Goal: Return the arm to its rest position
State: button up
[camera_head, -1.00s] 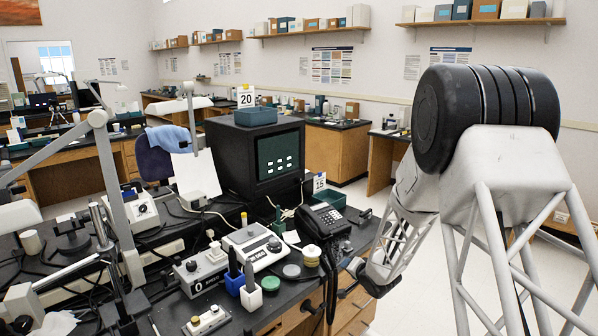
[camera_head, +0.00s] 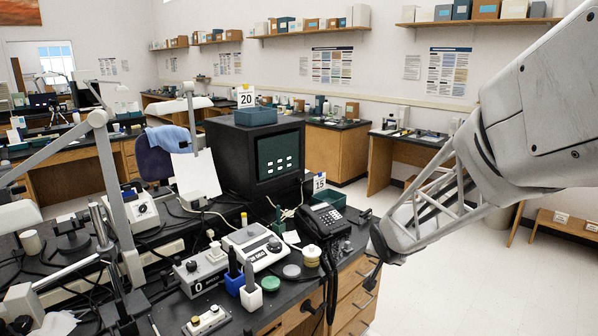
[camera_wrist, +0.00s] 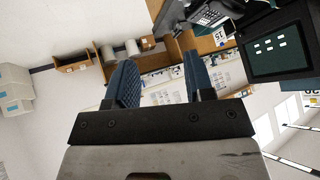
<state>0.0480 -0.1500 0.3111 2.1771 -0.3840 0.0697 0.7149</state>
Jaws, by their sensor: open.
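A black telephone (camera_head: 326,220) stands near the bench's right edge. A dark monitor (camera_head: 257,155) stands behind it. A grey box with a dial (camera_head: 253,246) and small jars crowd the bench front. Open floor (camera_head: 430,290) lies right of the bench.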

jog(key=s+a+r+n+g, duration=0.1)
jog(key=s+r+g, duration=0.1)
jog(key=s, duration=1)
jog(key=s+a+r+n+g, duration=0.1)
jog(key=s+r+g, duration=0.1)
jog(key=s, duration=1)
jog(key=s+a+r+n+g, duration=0.1)
jog(key=s+r, duration=0.3)
jog(key=s, duration=0.7)
jog(key=shift+s+r+n+g+y, duration=0.2)
jog(key=shift+s+n+g+y, duration=0.2)
jog(key=shift+n, duration=0.2)
jog(key=shift+a, duration=0.1)
